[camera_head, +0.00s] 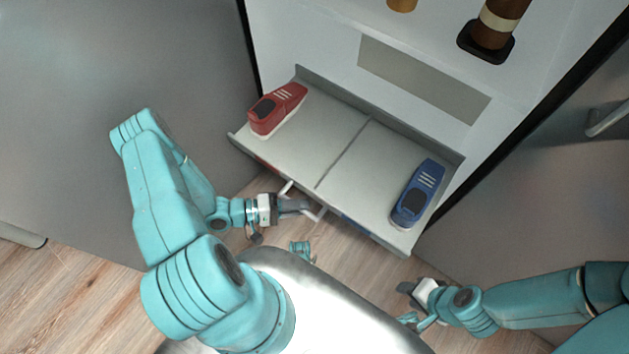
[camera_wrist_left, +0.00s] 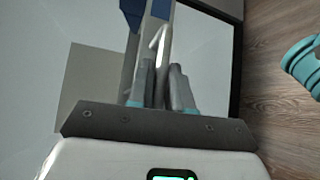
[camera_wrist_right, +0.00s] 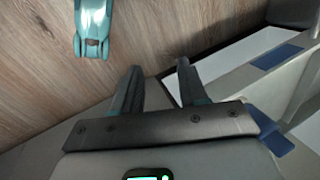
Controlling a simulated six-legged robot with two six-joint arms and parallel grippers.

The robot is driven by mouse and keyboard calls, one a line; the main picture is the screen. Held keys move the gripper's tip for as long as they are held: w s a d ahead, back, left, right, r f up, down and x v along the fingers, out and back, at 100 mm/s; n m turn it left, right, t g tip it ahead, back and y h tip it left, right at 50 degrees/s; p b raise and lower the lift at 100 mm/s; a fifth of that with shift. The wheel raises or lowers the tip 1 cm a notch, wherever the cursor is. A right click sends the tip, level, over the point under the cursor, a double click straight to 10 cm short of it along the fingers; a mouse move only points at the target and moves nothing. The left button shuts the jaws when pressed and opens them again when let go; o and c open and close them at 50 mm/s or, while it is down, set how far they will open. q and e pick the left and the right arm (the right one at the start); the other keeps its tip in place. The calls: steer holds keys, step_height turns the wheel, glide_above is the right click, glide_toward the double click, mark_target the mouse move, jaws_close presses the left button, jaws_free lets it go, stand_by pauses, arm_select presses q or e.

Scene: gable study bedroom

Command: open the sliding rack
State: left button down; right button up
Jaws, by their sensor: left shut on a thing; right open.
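The sliding rack (camera_head: 342,133) is a pale grey tray pulled out from the white cabinet, with a divider down its middle. My left gripper (camera_head: 306,207) is shut on the handle, which also shows between the fingers in the left wrist view (camera_wrist_left: 157,42). My right gripper (camera_head: 407,290) is open and empty, below the rack's right front corner; its fingers show apart in the right wrist view (camera_wrist_right: 158,78).
A brown bottle (camera_head: 497,22) on a dark base stands on the cabinet's upper surface. Grey panels flank the cabinet on the left (camera_head: 120,60) and right (camera_head: 545,160). Wooden floor (camera_head: 60,295) is bare at the lower left.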

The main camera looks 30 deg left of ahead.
arm_select(q)
steer(key=s, duration=0.6)
steer(key=shift+s+p, duration=0.3)
steer(key=shift+p, duration=0.15)
steer(key=shift+a, duration=0.15)
steer(key=c, duration=1.1)
jaws_free()
steer(key=shift+c, duration=0.2)
steer(key=p+v, duration=0.1)
steer(key=v, duration=1.5)
steer(key=shift+s, duration=0.2)
